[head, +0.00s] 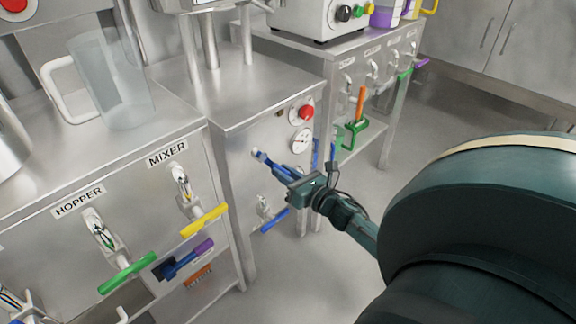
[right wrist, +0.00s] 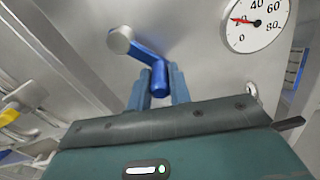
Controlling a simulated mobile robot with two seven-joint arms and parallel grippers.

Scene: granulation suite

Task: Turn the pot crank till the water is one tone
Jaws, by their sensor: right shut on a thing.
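The blue crank (head: 258,153) with a pale round hub sticks out of the front of the middle steel cabinet. In the right wrist view the crank (right wrist: 147,58) slants down from its hub, and its grip end lies between the blue fingers. My right gripper (head: 272,163) is shut on that grip; it also shows in the right wrist view (right wrist: 160,82). The water does not show in either view. My left gripper is not in view.
A dial gauge (head: 301,141) and a red button (head: 306,112) sit beside the crank. A blue-handled valve (head: 266,212) is below. A clear jug (head: 112,85) stands on the left cabinet, above yellow (head: 203,219) and green (head: 126,272) handles.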

